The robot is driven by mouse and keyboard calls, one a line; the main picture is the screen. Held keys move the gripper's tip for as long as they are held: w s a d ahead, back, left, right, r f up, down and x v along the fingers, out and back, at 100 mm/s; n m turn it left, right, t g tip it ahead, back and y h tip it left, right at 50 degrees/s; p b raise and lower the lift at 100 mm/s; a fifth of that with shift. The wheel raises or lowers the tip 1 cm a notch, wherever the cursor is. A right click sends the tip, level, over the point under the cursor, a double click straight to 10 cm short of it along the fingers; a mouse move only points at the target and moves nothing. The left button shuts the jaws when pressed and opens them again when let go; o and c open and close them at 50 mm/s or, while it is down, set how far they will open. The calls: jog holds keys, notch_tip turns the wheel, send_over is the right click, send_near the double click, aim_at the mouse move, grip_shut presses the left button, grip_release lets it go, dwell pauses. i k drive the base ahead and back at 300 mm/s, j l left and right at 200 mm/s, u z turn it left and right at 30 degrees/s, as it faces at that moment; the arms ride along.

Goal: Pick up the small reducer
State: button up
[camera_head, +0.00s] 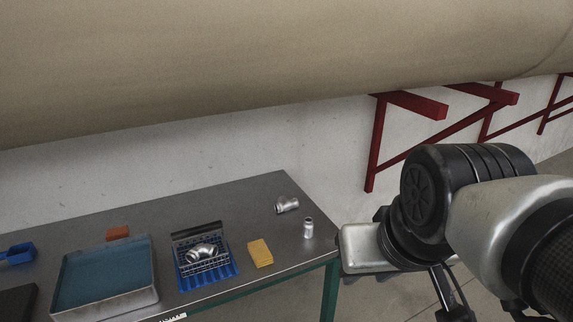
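A small upright metal fitting (308,228), narrower at the top, stands near the right end of the dark table (215,208); it looks like the small reducer. A second, larger metal fitting (287,205) lies on its side just behind and left of it. My gripper (365,250) is off the table's right edge, to the right of the upright fitting and apart from it. Its fingers cannot be made out, so whether it is open or shut does not show.
A blue rack with a wire basket (205,262) holds a curved metal fitting. A yellow block (260,253), a metal tray (105,280), an orange block (118,234) and a blue scoop-like object (18,253) are also on the table. A large beige cylinder (250,60) hangs above.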

aim_at(308, 227)
jog(key=u, duration=1.6)
jog(key=z, duration=1.6)
jog(key=i+l+z, duration=0.1)
jog(key=i+l, duration=0.15)
jog(key=i, duration=0.25)
jog(key=i+l+z, duration=0.1)
jog(key=i, duration=0.35)
jog(key=i+l+z, duration=0.1)
jog(key=i+l, duration=0.2)
jog(key=i, duration=0.2)
